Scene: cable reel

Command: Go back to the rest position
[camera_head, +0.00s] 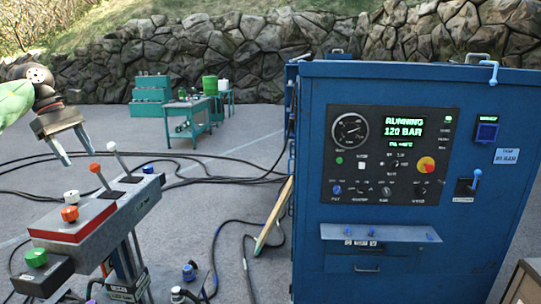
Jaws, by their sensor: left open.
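My left gripper (77,158) comes in from the upper left, fingers spread and pointing down, with nothing between them. It appears above a grey control stand (150,196) with a red top plate (72,222). The stand carries a lever with an orange-red knob (95,168) and a lever with a white knob (111,147), both to the right of the fingers in the picture. An orange knob (69,214) and a green button (36,257) sit lower on the stand. I cannot tell how far the fingers are from it. My right gripper is out of view.
A large blue cabinet (400,272) fills the right side; its display (404,127) reads "RUNNING 120 BAR". Black hoses (222,160) cross the grey floor. A wooden board (273,218) leans on the cabinet. A teal bench (189,116) stands behind, before a stone wall (200,52).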

